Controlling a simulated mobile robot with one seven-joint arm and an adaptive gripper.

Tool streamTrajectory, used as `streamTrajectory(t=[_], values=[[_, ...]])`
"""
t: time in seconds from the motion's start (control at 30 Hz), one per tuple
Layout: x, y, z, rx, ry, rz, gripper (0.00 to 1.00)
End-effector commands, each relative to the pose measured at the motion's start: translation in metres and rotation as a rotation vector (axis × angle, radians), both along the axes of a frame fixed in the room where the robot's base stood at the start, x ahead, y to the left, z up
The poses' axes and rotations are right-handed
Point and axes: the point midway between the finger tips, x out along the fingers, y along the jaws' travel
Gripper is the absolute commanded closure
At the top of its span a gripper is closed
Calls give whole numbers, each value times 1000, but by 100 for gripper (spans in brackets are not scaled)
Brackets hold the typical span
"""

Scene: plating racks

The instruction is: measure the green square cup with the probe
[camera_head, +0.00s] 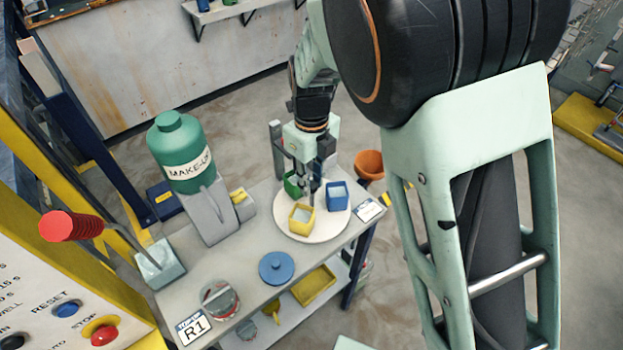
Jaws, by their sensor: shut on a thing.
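The green square cup (290,185) stands at the back left of a round white plate (318,229) on the bench. My gripper, partly in front of it, hides much of this cup. My gripper (311,174) points down over the plate, shut on a slim grey piece that looks like the probe (312,188). The probe's lower end is beside the green cup in the picture; I cannot tell whether it is inside or touching any cup. A yellow square cup (301,221) stands at the front of the plate and a blue square cup (337,197) at the right.
A green MAKE-UP bottle (181,150) stands on a grey holder (212,218) at the left. A blue round lid (276,268) and a glass jar (220,300) sit at the front. An orange bowl (369,164) is by the right edge. Bare bench (240,260) lies between.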

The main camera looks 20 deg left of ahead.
Motion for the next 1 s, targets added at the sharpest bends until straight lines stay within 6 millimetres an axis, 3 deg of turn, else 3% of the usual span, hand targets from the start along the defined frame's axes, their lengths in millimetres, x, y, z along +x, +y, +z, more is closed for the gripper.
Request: streamTrajectory(t=[0.23,0.27,0.43,0.77,1.0], values=[[1,1,1,3,-3,0,100],[1,1,1,3,-3,0,79],[1,1,1,2,-2,1,62],[1,1,5,1,-2,1,62],[1,1,46,4,-5,3,62]])
